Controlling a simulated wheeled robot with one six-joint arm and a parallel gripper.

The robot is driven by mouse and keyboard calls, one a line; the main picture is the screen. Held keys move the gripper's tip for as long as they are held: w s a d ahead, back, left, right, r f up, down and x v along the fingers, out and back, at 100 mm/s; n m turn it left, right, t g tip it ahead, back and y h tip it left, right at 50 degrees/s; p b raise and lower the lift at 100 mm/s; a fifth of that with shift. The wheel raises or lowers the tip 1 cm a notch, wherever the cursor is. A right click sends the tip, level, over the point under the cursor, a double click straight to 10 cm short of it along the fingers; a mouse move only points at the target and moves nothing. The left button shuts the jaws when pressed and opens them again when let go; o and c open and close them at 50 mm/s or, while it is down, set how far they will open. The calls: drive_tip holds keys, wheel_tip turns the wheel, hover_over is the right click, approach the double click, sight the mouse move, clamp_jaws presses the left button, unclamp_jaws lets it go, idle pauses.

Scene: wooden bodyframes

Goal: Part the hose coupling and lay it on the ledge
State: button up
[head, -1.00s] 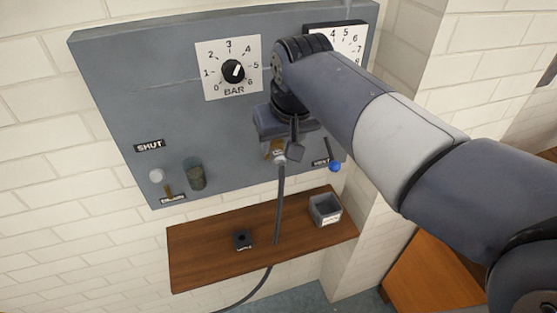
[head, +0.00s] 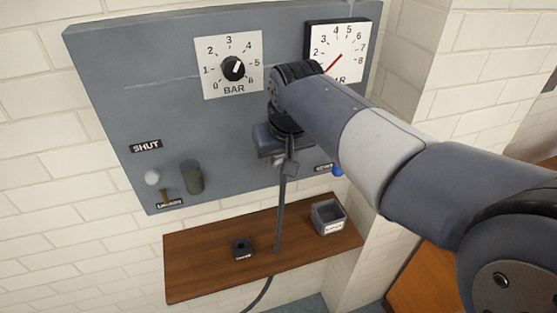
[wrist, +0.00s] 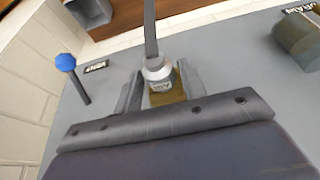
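The hose coupling (wrist: 158,72) is a silver, labelled collar on a brass fitting at the grey panel, seen in the wrist view. A dark grey hose (head: 281,215) hangs from it, passing in front of the brown wooden ledge (head: 205,275). In the wrist view, my gripper (wrist: 160,88) has its two fingers apart, one on each side of the coupling. It looks open, with no clear grip on the collar. In the head view my gripper and arm hide most of the coupling.
A grey bin (head: 328,217) and a small black block (head: 241,248) sit on the ledge. A blue-knobbed lever (wrist: 66,63) is beside the coupling. A white-knobbed lever (head: 153,177), a dark cylinder (head: 192,177), a numbered dial (head: 232,68) and a partly hidden gauge (head: 345,45) are on the panel.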

drive_tip(key=c, duration=0.8)
drive_tip(key=shift+s+d, duration=0.2)
drive_tip(key=shift+s, duration=0.6)
clamp_jaws()
drive_tip(key=shift+s+d+b, duration=0.15)
drive_tip(key=shift+s+d, duration=0.05)
drive_tip(key=shift+s, duration=0.4)
drive_tip(key=shift+s+d+b, duration=0.15)
drive_tip(key=shift+s, duration=0.4)
